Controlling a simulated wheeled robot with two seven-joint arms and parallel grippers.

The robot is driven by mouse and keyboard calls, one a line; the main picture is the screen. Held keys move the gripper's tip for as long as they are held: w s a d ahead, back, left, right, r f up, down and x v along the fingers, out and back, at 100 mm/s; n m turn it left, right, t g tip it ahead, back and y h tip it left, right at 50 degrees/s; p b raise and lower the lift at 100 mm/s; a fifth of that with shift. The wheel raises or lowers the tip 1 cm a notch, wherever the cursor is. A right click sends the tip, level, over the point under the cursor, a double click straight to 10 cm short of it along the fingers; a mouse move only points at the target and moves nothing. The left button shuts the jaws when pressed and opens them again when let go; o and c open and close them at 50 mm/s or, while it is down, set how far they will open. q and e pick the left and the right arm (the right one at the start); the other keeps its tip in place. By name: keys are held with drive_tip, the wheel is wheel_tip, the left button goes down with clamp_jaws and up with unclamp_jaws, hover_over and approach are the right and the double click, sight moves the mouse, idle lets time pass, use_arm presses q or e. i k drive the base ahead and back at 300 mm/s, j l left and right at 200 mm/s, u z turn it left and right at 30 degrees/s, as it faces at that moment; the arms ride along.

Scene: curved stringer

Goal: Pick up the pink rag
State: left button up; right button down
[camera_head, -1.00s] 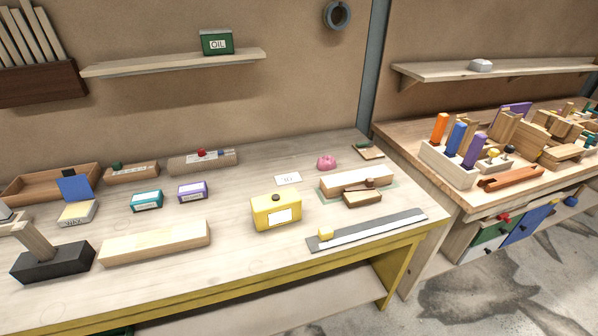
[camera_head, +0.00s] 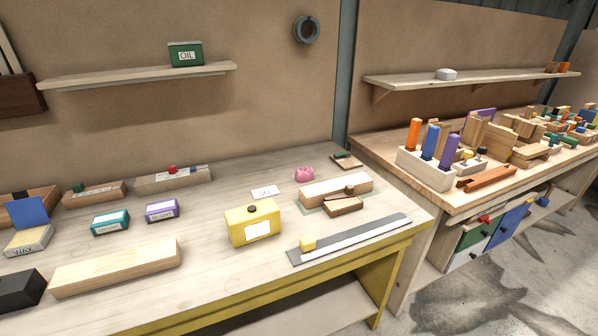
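The pink rag (camera_head: 304,174) is a small crumpled lump on the pale wooden workbench (camera_head: 223,274), toward its back right. It lies just behind a long light wood block (camera_head: 336,190) and to the right of a small white card (camera_head: 264,192). It is fully visible and nothing touches it from above. Neither of my grippers shows in the head view.
A yellow box (camera_head: 252,225) stands in front and left of the rag. A grey ruler-like strip (camera_head: 350,239) lies near the front edge. A small dark-topped piece (camera_head: 346,160) sits behind right. A second bench (camera_head: 381,145) with blocks stands at right.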

sight(305, 174)
drive_tip(key=i+l+u, duration=0.1)
drive_tip(key=l+u, duration=0.25)
drive_tip(key=l, duration=0.3)
drive_tip(key=l+u, duration=0.4)
drive_tip(key=l, duration=0.3)
drive_tip(key=l+u, duration=0.35)
drive_tip(key=l, duration=0.35)
